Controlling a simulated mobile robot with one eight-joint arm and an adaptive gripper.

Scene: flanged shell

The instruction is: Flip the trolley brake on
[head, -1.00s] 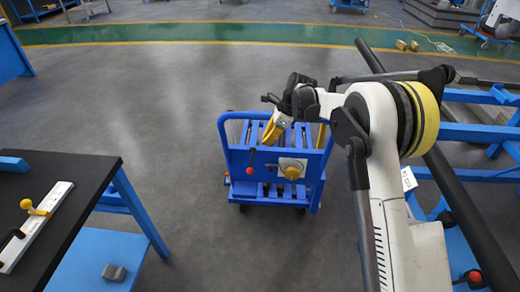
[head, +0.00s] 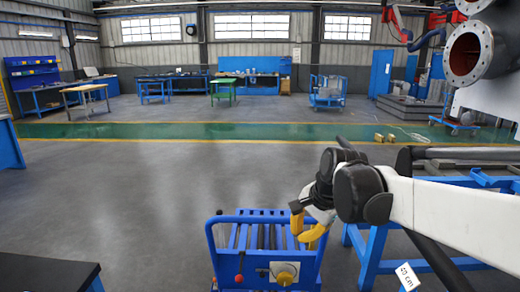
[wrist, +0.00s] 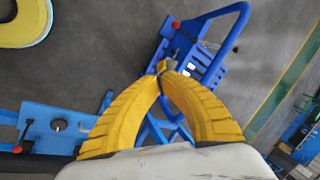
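The blue trolley (head: 262,215) stands on the floor at the lower middle of the head view, its bottom cut off. Its front panel bears a red knob (head: 239,279) and a yellow knob (head: 285,278) on a pale plate. I cannot tell from these frames which is the brake. My gripper (head: 306,238) is above the trolley's right part, apart from both knobs in the picture. In the wrist view my gripper's yellow fingers (wrist: 162,70) meet at the tips, with nothing clearly held. The trolley (wrist: 228,45) lies beyond them, with a red knob (wrist: 176,25); the yellow knob is not clearly seen.
A blue frame (head: 372,262) with a dark bar stands right of the trolley. A dark-topped table (head: 45,275) is at the lower left. Open grey floor lies left of and behind the trolley, up to a green floor strip (head: 200,131).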

